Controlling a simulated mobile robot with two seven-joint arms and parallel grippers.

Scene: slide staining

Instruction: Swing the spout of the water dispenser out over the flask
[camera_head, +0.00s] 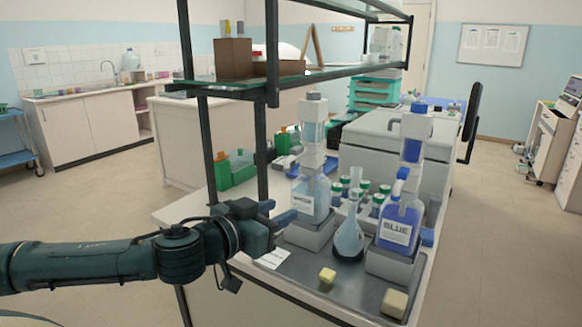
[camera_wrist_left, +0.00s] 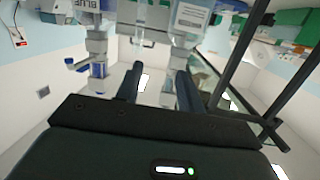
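The water dispenser (camera_head: 310,196) is a clear bottle of pale blue liquid with a white label and a tall white pump head, on a grey block. A small spout-like part (camera_head: 293,170) shows at its left side, away from the flask; its exact direction is hard to tell. The flask (camera_head: 349,238), round with pale liquid, stands upright to the right. My left gripper (camera_head: 283,212) is open and empty, just left of the bottle's lower part. In the left wrist view its fingers (camera_wrist_left: 160,75) are apart, and the labelled bottle (camera_wrist_left: 192,18) shows upside down. My right gripper is out of view.
A dispenser labelled BLUE (camera_head: 398,228) stands right of the flask. Several green-capped bottles (camera_head: 360,190) stand behind. Two yellowish blocks (camera_head: 327,275) (camera_head: 395,303) lie on the grey tray (camera_head: 352,288) in front. A dark shelf post (camera_head: 262,150) rises behind my left gripper.

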